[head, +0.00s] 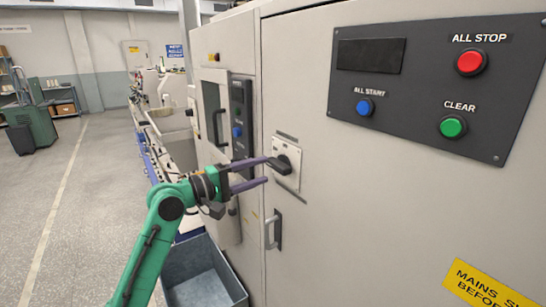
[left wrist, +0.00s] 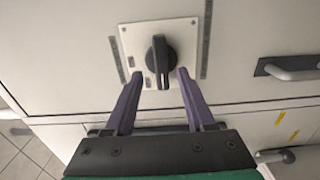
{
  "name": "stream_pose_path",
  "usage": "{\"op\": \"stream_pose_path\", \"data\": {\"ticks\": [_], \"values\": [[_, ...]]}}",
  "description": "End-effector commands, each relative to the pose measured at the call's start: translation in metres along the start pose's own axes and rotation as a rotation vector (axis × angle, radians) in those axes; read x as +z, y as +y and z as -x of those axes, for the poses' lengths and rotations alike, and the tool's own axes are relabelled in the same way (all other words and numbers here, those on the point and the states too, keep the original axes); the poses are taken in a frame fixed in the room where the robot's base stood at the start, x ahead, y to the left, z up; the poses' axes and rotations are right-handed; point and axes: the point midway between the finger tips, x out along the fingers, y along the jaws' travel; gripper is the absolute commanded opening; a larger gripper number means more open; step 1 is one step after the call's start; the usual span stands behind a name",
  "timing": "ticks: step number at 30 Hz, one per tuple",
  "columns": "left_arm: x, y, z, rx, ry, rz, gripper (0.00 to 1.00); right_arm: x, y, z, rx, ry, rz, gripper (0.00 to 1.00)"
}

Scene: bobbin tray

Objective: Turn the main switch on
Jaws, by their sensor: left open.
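The main switch is a black rotary knob (head: 282,164) on a pale square plate (head: 291,177) fixed to the cabinet front. In the left wrist view the knob (left wrist: 160,60) sits ahead of and between the two fingers, with its long handle running up and down in that picture. My left gripper (head: 266,171) is open, its purple fingers pointing at the plate. The left gripper (left wrist: 160,75) has visible space between each fingertip and the knob. I cannot tell whether the tips touch the plate. My right gripper is in neither view.
A dark panel (head: 430,130) with red, blue and green buttons is at the upper right. A cabinet handle (head: 275,230) sits just below the switch plate. A grey-blue bin (head: 205,275) stands on the floor below my arm. Open floor (head: 90,200) lies to the left.

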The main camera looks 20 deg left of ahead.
Motion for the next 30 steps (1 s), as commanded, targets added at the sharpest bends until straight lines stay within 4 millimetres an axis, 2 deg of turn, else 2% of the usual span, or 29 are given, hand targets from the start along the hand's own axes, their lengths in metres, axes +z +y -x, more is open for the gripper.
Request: {"op": "stream_pose_path", "data": {"ticks": [1,6,10,15,16,18,20,30], "values": [[0.000,0.006,-0.013,0.001,-0.001,0.002,0.55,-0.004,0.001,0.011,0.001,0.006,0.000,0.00],[0.000,0.003,-0.040,0.001,0.001,0.000,0.55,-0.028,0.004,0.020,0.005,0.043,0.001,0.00],[0.000,-0.001,-0.046,-0.002,0.002,-0.002,0.55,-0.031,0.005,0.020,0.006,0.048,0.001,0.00],[0.000,-0.001,-0.046,-0.002,0.002,-0.002,0.55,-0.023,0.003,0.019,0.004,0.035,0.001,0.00],[0.000,-0.001,-0.046,-0.001,0.002,-0.002,0.47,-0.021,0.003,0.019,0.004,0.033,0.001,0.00],[0.000,-0.001,-0.046,-0.001,0.002,-0.002,0.21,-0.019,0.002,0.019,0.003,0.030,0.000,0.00],[0.000,-0.001,-0.046,-0.001,0.002,-0.002,0.00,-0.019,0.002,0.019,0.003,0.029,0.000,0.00],[0.000,-0.002,-0.046,-0.002,0.001,-0.022,0.00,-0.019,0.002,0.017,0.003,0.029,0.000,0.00]]}}
